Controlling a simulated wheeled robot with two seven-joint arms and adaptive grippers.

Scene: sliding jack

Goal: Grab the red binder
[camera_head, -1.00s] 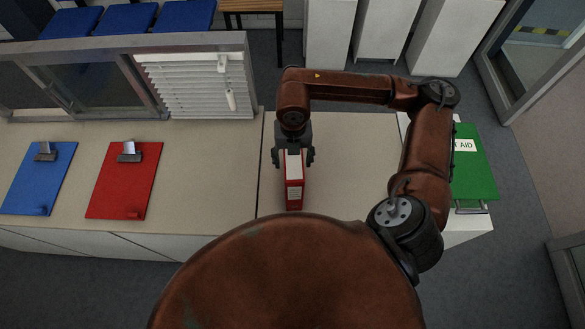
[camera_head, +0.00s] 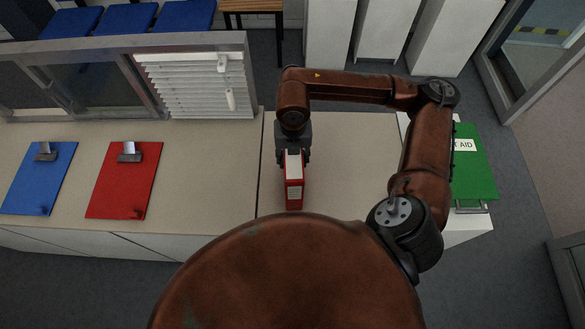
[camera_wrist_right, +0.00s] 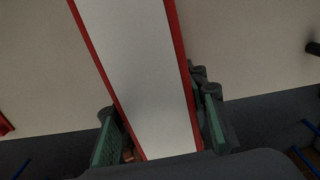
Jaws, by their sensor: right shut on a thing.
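The red binder (camera_head: 293,190) stands upright on the beige counter in the head view, with its white page side and a white label showing. In the right wrist view the binder (camera_wrist_right: 135,60) runs through the middle, its white pages between two red covers. My right gripper (camera_head: 293,158) is over the top of the binder with its fingers closed in on both sides. In the right wrist view the green-padded fingers (camera_wrist_right: 160,138) flank the binder's covers. Whether the binder is lifted off the counter cannot be told. My left gripper is not in view.
A red clipboard (camera_head: 125,182) and a blue clipboard (camera_head: 38,180) lie on the counter (camera_head: 215,160) at the left. A green first aid box (camera_head: 474,165) is at the right, beyond my arm.

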